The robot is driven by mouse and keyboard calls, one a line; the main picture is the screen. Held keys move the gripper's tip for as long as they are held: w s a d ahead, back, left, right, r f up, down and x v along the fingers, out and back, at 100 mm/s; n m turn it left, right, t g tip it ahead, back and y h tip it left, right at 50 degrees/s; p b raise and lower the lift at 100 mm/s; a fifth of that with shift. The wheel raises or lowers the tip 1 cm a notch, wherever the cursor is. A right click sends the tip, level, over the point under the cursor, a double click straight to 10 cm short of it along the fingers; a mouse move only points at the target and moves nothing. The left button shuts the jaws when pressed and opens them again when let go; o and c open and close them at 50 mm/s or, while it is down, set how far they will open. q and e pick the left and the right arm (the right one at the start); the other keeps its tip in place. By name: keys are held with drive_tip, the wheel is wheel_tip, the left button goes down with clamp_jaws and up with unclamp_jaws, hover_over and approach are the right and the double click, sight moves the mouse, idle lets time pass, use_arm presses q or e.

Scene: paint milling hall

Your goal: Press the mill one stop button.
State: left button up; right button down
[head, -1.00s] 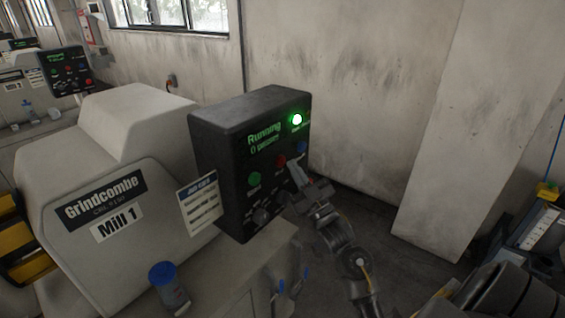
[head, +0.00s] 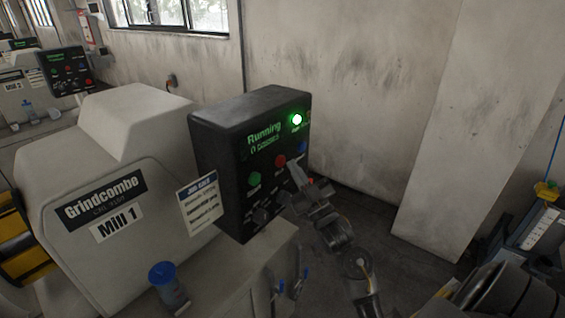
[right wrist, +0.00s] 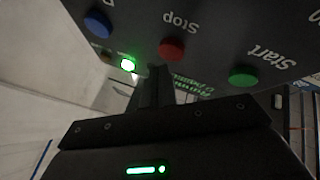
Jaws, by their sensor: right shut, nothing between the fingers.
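The Mill 1 control panel (head: 228,150) is a black box whose screen reads "Running", with a green lamp (head: 297,119) lit. The red stop button (head: 280,161) is on its face, labelled "Stop" in the right wrist view (right wrist: 172,49). The green start button (head: 254,179) is to its left in the head view. My right gripper (head: 297,172) is shut and empty, its tips close in front of the panel, just right of and below the stop button. I cannot tell whether they touch the panel. My left gripper is not in view.
The pale mill housing (head: 100,180) and a job card (head: 199,204) are left of the panel. A blue button (head: 302,146) sits right of the stop button. Another mill's panel (head: 64,70) is far left.

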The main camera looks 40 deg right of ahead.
drive_tip(key=shift+w, duration=0.1)
drive_tip(key=shift+w+a, duration=0.1)
drive_tip(key=shift+w, duration=0.2)
drive_tip(key=shift+w+a, duration=0.15)
drive_tip(key=shift+w, duration=0.3)
idle(0.8)
drive_tip(key=shift+s, duration=0.1)
drive_tip(key=shift+s+d, duration=0.25)
drive_tip(key=shift+s, duration=0.5)
drive_tip(key=shift+s+d+p, duration=0.25)
drive_tip(key=shift+s, duration=0.55)
drive_tip(key=shift+s+d+p, duration=0.2)
drive_tip(key=shift+s, duration=0.6)
drive_tip(key=shift+s+d+p, duration=0.25)
drive_tip(key=shift+s, duration=0.55)
drive_tip(key=shift+w+f, duration=0.1)
